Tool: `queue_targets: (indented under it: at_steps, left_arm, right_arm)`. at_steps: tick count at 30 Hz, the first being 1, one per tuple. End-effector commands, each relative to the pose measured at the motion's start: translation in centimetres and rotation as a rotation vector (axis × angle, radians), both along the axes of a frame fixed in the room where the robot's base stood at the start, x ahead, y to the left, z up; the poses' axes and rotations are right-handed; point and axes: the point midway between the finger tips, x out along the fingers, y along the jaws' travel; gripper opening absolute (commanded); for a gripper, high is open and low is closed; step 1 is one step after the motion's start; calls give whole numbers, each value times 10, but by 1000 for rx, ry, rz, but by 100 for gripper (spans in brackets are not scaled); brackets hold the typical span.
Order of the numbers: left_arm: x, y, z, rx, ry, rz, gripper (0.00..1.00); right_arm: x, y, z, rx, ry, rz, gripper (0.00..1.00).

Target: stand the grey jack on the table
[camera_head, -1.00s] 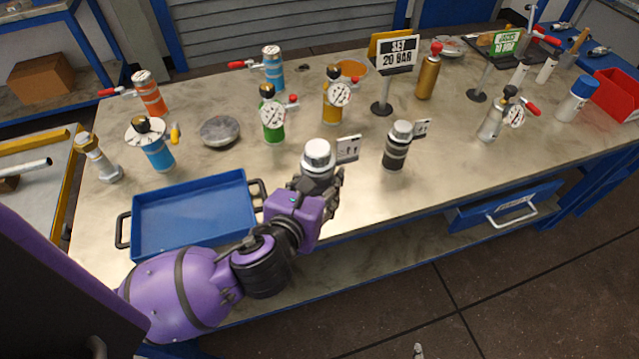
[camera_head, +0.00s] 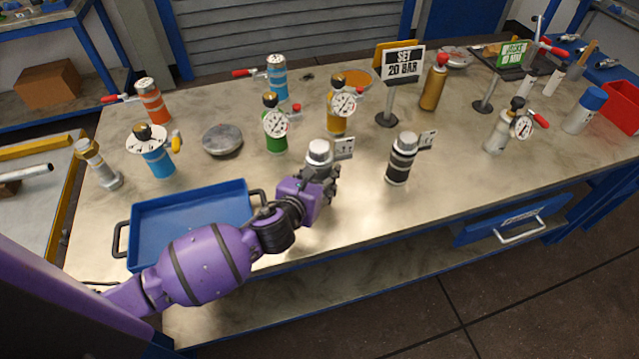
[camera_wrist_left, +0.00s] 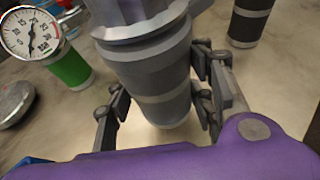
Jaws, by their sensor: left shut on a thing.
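The grey jack has a silver cap (camera_head: 319,152) and a small tag (camera_head: 344,148) at its right side. My left gripper (camera_head: 322,182) is shut around its body, which is mostly hidden by the gripper in the head view. In the left wrist view the jack's grey body (camera_wrist_left: 160,85) with a lighter band is upright between the fingers (camera_wrist_left: 165,108). Its lower end is close to the table (camera_head: 300,225); I cannot tell if it touches. My right gripper is not in view.
A black jack (camera_head: 401,160) stands to the right and a green gauged vessel (camera_head: 276,135) behind left. A blue tray (camera_head: 190,187) lies left of the gripper. A sign reading "SET 20 BAR" (camera_head: 403,64) stands behind. The table front is clear.

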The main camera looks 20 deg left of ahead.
Motion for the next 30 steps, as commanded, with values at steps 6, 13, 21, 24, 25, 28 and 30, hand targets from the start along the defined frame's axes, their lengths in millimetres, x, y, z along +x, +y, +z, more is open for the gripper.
queue_targets:
  at_steps: [6,13,21,24,25,28,30]
  left_arm:
    - [4,1,-27,-2,1,2,0]
    - [5,1,-31,-1,-6,0,0]
    - [3,1,-37,-1,0,1,52]
    - [3,1,-37,-1,-1,1,65]
    - [3,1,-37,-1,-1,1,68]
    - [3,1,-37,-1,0,1,68]
    - [3,1,-37,-1,0,1,68]
  right_arm:
    - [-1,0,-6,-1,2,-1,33]
    - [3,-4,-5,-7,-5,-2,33]
    - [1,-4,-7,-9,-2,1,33]
    - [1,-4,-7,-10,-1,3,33]
    - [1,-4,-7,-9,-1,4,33]
    - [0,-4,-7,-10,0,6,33]
    - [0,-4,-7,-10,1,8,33]
